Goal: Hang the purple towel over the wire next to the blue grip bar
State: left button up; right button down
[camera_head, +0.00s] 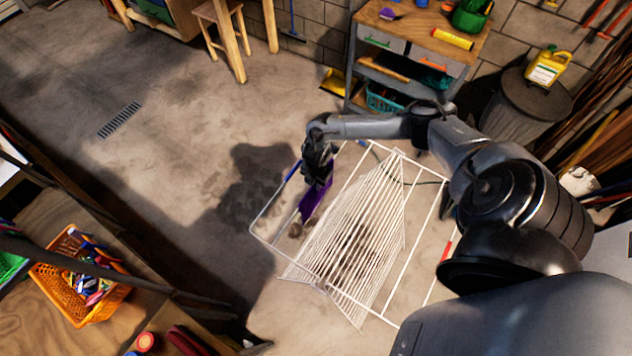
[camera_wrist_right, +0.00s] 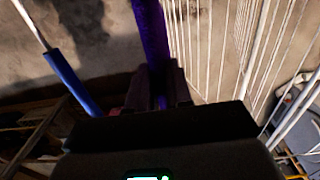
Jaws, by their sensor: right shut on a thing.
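The purple towel (camera_head: 312,200) hangs down from my right gripper (camera_head: 322,172), which is shut on it, at the left part of the white wire drying rack (camera_head: 350,235). In the right wrist view the towel (camera_wrist_right: 150,35) runs up from between the fingers (camera_wrist_right: 163,90). The blue grip bar (camera_head: 293,171) is on the rack's left frame, just left of the gripper. It also shows in the right wrist view (camera_wrist_right: 72,82), left of the towel. The rack wires (camera_wrist_right: 195,40) are to the towel's right. Whether the towel touches a wire I cannot tell. My left gripper is not in view.
A workbench (camera_head: 408,24) with drawers and a grey bin (camera_head: 520,108) stand behind the rack. An orange basket (camera_head: 50,285) with clothespins is on the wooden table at the lower left. The concrete floor (camera_head: 190,120) left of the rack is mostly clear.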

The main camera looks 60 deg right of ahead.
jog(key=c, duration=1)
grip_release()
jog(key=shift+o, duration=0.2)
jog(key=shift+r, duration=0.1)
